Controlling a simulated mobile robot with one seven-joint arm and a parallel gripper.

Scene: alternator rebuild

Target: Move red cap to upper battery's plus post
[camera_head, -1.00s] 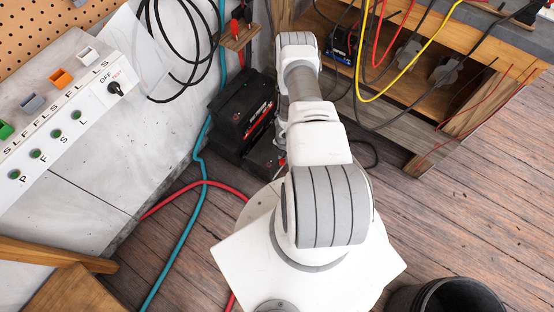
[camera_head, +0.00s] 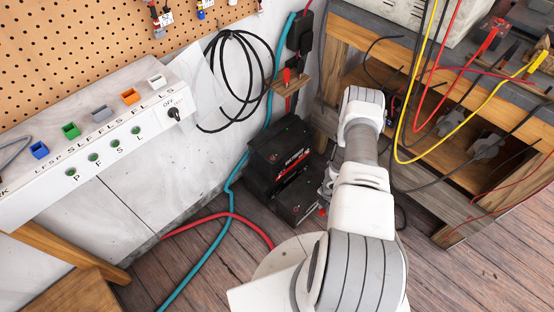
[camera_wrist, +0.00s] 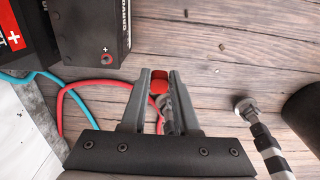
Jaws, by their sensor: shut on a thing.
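My gripper (camera_wrist: 159,84) is shut on the red cap (camera_wrist: 159,82), which sits between the fingertips in the wrist view. The upper battery (camera_head: 283,140) is black with red and white marks and stands against the wall. Part of it, with a white plus on red, shows at the upper left of the wrist view (camera_wrist: 12,45). The lower battery (camera_head: 297,198) stands in front of it; in the wrist view (camera_wrist: 85,25) its top has a round post beside a small plus. The gripper and cap are apart from both batteries. The upper battery's plus post is not clearly visible.
A red hose (camera_head: 225,215) and a teal hose (camera_head: 200,260) run over the wooden floor. A red switch (camera_head: 287,75) on a wooden block is above the batteries. The wooden bench (camera_head: 345,50) with hanging cables stands right. A dark bucket (camera_wrist: 303,112) shows in the wrist view.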

